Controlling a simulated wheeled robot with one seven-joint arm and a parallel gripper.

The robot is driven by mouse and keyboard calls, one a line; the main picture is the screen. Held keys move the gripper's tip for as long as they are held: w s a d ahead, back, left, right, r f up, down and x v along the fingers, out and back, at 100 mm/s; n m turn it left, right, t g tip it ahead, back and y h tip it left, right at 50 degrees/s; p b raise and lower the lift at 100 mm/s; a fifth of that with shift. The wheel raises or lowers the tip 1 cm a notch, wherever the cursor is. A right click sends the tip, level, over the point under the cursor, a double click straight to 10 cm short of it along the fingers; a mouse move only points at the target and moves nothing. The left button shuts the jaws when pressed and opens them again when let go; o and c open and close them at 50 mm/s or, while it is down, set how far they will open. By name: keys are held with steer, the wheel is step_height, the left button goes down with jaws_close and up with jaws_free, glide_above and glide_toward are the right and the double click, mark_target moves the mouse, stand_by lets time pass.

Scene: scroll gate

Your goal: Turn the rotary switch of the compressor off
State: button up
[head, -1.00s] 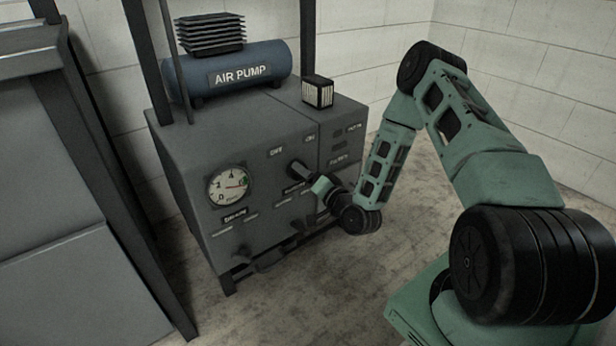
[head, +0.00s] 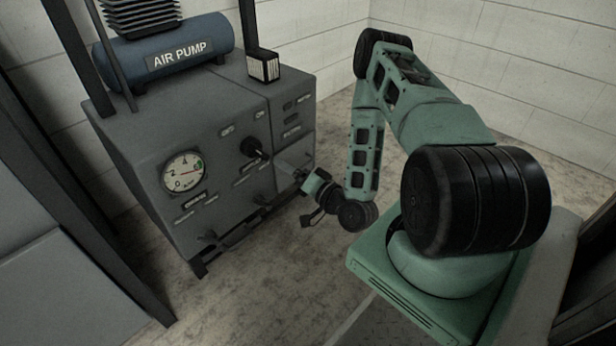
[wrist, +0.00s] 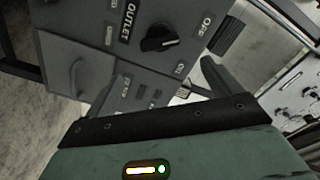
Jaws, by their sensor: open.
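The compressor (head: 142,165) is a dark grey cabinet at the left of the head view. Its black rotary switch (head: 252,147) sits on the front panel below the OFF and ON labels. The switch (wrist: 158,38) also shows in the wrist view, above the gripper, near the OUTLET, OFF and ON labels. Its exact setting is hard to read. My gripper (head: 299,192) is open and empty, apart from the switch, in front of the panel and to its lower right. In the wrist view, my gripper (wrist: 158,85) shows its dark finger mount below the switch.
A round pressure gauge (head: 183,172) is left of the switch. A blue air pump tank (head: 165,52) and a small box (head: 263,65) sit on top of the cabinet. A dark frame post (head: 85,215) stands at the left. Concrete floor (head: 265,265) is free in front.

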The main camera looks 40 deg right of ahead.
steer(key=shift+s+d+p, duration=0.1)
steer(key=shift+s+p, duration=0.35)
steer(key=shift+s, duration=2.3)
steer(key=w+a+r+n+g+y, duration=0.2)
steer(key=w+a+r+n+g, duration=0.1)
steer(key=a+n+g, duration=0.5)
steer(key=w+a+r+n+g+y, duration=0.2)
steer(key=w+a+r+n+g, duration=0.15)
steer(key=a+n, duration=0.4)
steer(key=s+a+r+n+g+h, duration=0.1)
steer(key=s+a+r+g, duration=0.1)
steer(key=s+a+r, duration=0.4)
steer(key=s+a+r+n+g+h, duration=0.15)
steer(key=s+r, duration=0.25)
steer(key=s, duration=0.5)
steer(key=s+a+r+g+h, duration=0.1)
steer(key=s+a+r+g, duration=0.3)
steer(key=s, duration=0.3)
step_height(320, 180, up, 37)
steer(key=t+p, duration=0.1)
steer(key=p, duration=3.4)
steer(key=shift+s, duration=0.3)
steer(key=shift+d+f+h, duration=0.1)
steer(key=shift+h, duration=0.15)
